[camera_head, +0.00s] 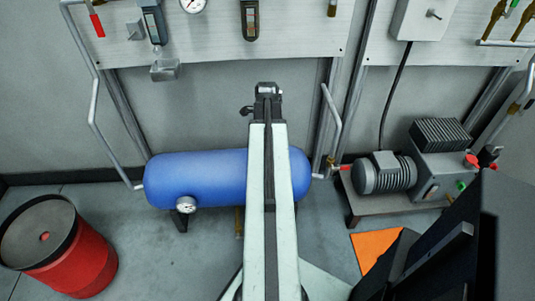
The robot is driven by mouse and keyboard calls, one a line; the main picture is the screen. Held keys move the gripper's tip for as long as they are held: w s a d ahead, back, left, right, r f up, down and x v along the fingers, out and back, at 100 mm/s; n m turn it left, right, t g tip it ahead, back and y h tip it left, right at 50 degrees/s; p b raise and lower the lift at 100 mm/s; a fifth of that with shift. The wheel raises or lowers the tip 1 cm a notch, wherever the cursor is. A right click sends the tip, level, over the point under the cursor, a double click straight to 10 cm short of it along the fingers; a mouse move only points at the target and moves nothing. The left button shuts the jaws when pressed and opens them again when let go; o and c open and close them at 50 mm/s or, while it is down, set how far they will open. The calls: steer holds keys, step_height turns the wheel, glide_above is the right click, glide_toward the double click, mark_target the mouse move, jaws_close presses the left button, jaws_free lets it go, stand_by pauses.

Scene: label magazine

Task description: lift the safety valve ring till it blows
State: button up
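The blue air tank (205,178) lies on its side near the wall. A round gauge (186,204) sits low on its left part. My arm reaches up the middle of the camera_head view and crosses in front of the tank. My gripper (267,90) is at the arm's far end, in the picture above the tank. Its fingers are too small and foreshortened to show whether they are open or shut. I cannot make out a safety valve or its ring; my arm covers part of the tank.
A grey compressor (385,174) stands on a low stand at the right. A red drum (75,262) is at the lower left. Wall panels (300,28) carry gauges and fittings. Metal pipes run down to both tank ends. An orange patch (370,248) lies on the floor.

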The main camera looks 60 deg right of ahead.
steer(key=shift+f, duration=0.1)
jaws_close()
steer(key=shift+d, duration=0.1)
stand_by(1.3)
